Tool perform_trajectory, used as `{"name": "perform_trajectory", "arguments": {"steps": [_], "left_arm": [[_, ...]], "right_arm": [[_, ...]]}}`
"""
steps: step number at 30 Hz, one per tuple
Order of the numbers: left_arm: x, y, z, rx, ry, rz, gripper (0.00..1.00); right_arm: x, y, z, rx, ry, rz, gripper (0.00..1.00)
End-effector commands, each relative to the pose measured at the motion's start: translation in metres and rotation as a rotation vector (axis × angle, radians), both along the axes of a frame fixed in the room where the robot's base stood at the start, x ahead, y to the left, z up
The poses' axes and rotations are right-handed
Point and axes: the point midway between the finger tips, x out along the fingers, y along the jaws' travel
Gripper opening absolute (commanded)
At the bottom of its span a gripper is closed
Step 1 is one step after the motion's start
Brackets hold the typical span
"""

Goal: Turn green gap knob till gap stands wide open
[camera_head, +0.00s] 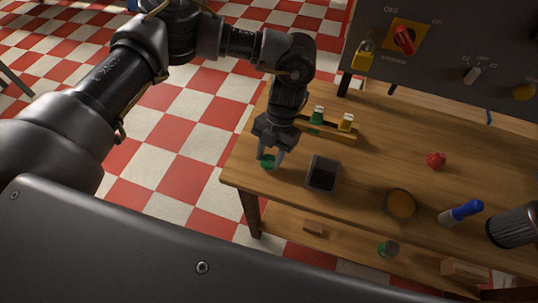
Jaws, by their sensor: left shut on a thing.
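A small green knob (266,163) sits at the left edge of the wooden table, low between my fingers. My left gripper (270,160) reaches down from above and is shut on this knob. The fingers cover part of it, so its turn angle cannot be read. The gap that the knob sets cannot be made out from here.
A dark square box (323,173) stands just right of my left gripper. Behind is a yellow rack (330,130) with green and yellow pieces. An amber round dish (400,204), red knob-like piece (435,160) and blue-handled tool (463,212) lie farther right. A grey panel (440,60) stands behind.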

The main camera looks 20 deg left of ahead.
Motion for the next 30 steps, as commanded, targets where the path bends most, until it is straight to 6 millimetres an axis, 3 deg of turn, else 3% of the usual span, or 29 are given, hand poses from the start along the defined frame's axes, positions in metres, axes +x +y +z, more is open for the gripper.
{"name": "perform_trajectory", "arguments": {"steps": [12,13,18,26,30], "left_arm": [[0.000,0.000,0.001,-0.001,-0.001,-0.006,0.16],[0.000,0.000,0.001,-0.001,-0.001,-0.006,0.42],[0.000,0.000,0.000,-0.001,-0.001,-0.006,0.61],[0.001,0.000,0.001,0.000,-0.001,-0.005,0.61],[0.006,-0.002,0.011,0.000,-0.004,-0.007,0.61]], "right_arm": [[0.000,0.001,0.000,0.001,0.000,-0.001,0.36],[0.000,0.001,0.000,0.001,0.000,-0.001,0.36],[0.000,0.001,0.000,0.001,0.000,-0.001,0.36],[0.000,0.001,-0.001,0.001,0.000,-0.001,0.36],[0.000,0.001,-0.004,0.001,0.000,-0.001,0.36]]}}
